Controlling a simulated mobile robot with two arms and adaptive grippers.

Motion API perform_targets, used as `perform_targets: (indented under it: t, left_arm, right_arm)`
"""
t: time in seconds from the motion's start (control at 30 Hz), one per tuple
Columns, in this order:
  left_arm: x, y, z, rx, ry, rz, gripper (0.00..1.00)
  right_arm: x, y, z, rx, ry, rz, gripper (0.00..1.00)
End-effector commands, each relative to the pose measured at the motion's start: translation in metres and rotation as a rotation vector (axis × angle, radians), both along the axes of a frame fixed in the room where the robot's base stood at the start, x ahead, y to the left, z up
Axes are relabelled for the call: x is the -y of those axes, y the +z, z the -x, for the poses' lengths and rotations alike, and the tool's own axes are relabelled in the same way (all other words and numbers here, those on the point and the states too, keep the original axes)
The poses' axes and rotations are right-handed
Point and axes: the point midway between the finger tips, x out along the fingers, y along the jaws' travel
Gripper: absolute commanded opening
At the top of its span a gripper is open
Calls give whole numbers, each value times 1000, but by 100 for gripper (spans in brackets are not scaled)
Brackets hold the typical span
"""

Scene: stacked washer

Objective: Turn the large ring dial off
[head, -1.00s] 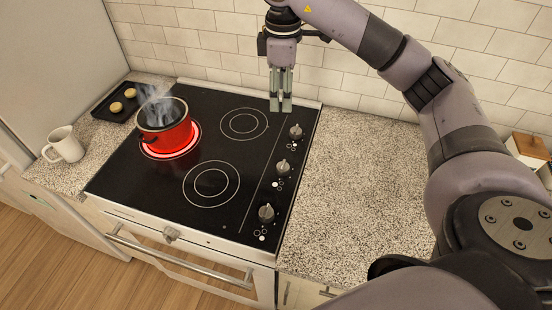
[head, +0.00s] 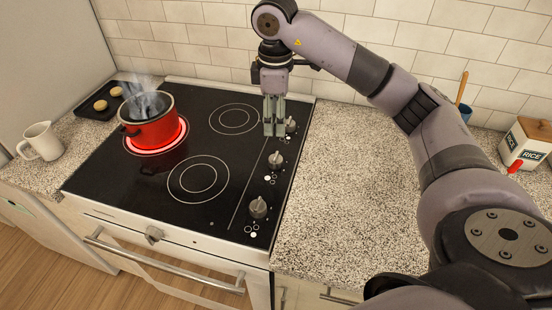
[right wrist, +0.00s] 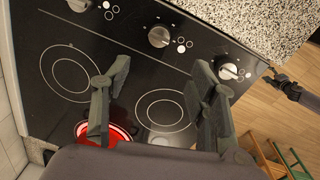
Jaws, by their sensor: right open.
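Three grey dials run along the right edge of the black cooktop (head: 225,165): a far dial (head: 290,125), a middle dial (head: 276,160) and a near dial (head: 257,208), each with small ring marks beside it. I cannot tell from the marks which is the large ring dial. My right gripper (head: 274,132) hangs fingers down above the cooktop, in front of and left of the far dial, touching nothing. In the right wrist view its fingers (right wrist: 161,72) are apart and empty, and the dials show beyond them, the middle one (right wrist: 158,37) between them.
A red pot (head: 150,126) steams on a glowing red ring (head: 155,148) at the cooktop's far left. A white mug (head: 42,143) and a black tray (head: 90,108) stand left. The right counter (head: 345,190) is mostly clear; a rice box (head: 524,146) stands far right.

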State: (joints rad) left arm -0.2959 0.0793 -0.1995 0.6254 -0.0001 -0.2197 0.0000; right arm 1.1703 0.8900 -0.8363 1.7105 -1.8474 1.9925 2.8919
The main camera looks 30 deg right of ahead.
Motion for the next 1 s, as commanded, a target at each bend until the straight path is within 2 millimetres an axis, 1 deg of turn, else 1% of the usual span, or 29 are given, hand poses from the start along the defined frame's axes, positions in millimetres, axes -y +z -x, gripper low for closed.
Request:
perform_targets:
  t: [0.03, 0.4, 0.5, 0.6, 0.7, 0.8, 1.0]
  left_arm:
    - [0, 3, 2, -2, 0, 0, 53]
    - [0, 17, 6, -10, -1, -1, 53]
    - [-1, 20, 7, -11, -1, -1, 53]
    - [-1, 22, 7, -11, -1, -1, 53]
    - [-1, 24, 7, -11, -1, -1, 53]
    - [-1, 25, 7, -12, -1, -2, 53]
    - [-1, 24, 8, -12, -1, -2, 53]
  right_arm:
    - [1, -11, 0, -6, 0, 1, 54]
    - [4, -91, -3, -5, 0, 0, 54]
    - [5, -111, -4, -4, 0, 0, 54]
    - [5, -125, -6, -2, -1, -1, 54]
    - [5, -136, -7, -1, -1, -1, 54]
    - [5, -143, -7, 0, 0, -1, 54]
    - [5, -145, -7, 1, 1, -2, 54]
